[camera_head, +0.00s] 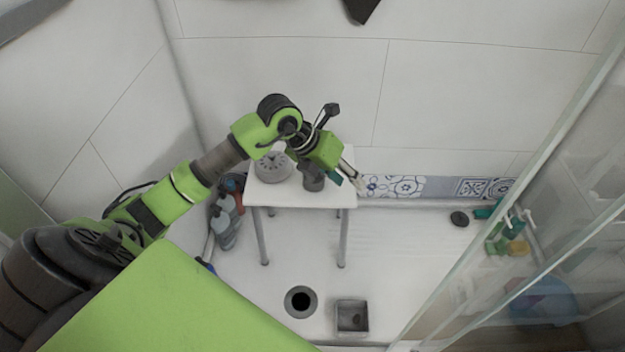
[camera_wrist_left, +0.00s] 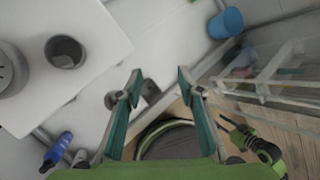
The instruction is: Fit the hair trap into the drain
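A round light-grey piece with dark slots (camera_head: 273,165) and a darker grey cup-shaped piece (camera_head: 313,179) stand on the white stool (camera_head: 325,196); I cannot tell for sure which is the hair trap. Both show at the left of the left wrist view, the slotted piece (camera_wrist_left: 8,75) cut by the edge, the cup (camera_wrist_left: 66,51) open at the top. The round drain hole (camera_head: 301,302) is dark and open in the floor in front of the stool. My left gripper (camera_head: 358,182) is at the stool's right edge; in the wrist view (camera_wrist_left: 159,72) its fingers are apart and empty.
A square metal piece (camera_head: 352,317) is on the floor right of the drain. Bottles (camera_head: 226,220) stand left of the stool. A glass panel (camera_head: 520,180) bounds the right side. Part of my right arm (camera_wrist_left: 262,148) shows in the wrist view. Floor right of the stool is mostly clear.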

